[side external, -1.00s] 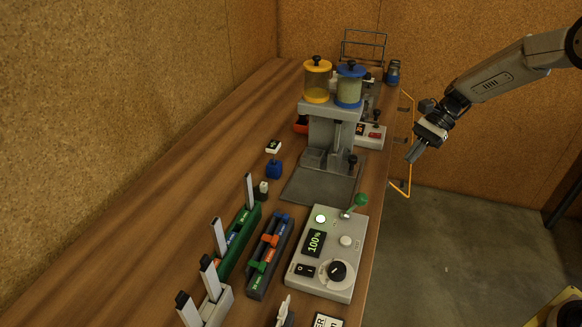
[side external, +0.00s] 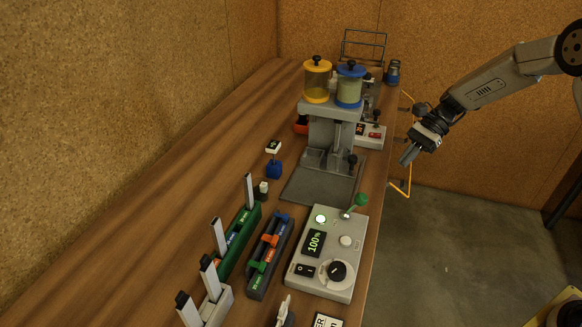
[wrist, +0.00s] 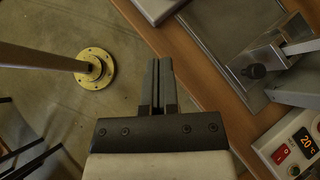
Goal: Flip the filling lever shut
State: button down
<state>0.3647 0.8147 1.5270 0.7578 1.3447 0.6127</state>
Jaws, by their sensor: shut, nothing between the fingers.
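The grey filling station (side external: 322,133) carries a yellow-lidded jar (side external: 317,80) and a blue-lidded jar (side external: 350,86). A lever with a black knob (side external: 352,160) is at its lower right; the knob and its pale arm also show in the wrist view (wrist: 256,71). Another lever, with a green knob (side external: 361,200), stands on the grey control box (side external: 345,225). No label shows which is the filling lever. My gripper (side external: 405,161) is shut and empty, right of the station beyond the table edge. In the wrist view its fingers (wrist: 158,65) point up, left of the black knob, apart from it.
A box with a red switch (side external: 370,135) stands behind the station. Green and dark racks (side external: 268,255) with sliders fill the front left. A yellow frame (side external: 405,180) is by the table's right edge. A yellow-footed post (wrist: 95,68) stands on the floor.

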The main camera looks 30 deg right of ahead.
jog(key=s+a+f, duration=0.1)
jog(key=a+f, duration=0.4)
jog(key=a, duration=0.4)
jog(key=shift+s+a, duration=0.15)
jog(key=shift+a, duration=0.25)
jog(key=shift+w+a+r+m+g+h, duration=0.3)
jog(key=shift+w+a+r+g+h, duration=0.2)
jog(key=shift+h, duration=0.1)
dwell(0.7)
jog(key=w+a+m+g+h, duration=0.2)
jog(key=w+a+g+h, duration=0.1)
jog(key=w+a, duration=0.1)
jog(key=shift+w+a+r+h, duration=0.2)
jog(key=shift+r+h, duration=0.1)
jog(key=shift+h, duration=0.1)
dwell(0.5)
jog(key=shift+r, duration=0.15)
jog(key=shift+r, duration=0.7)
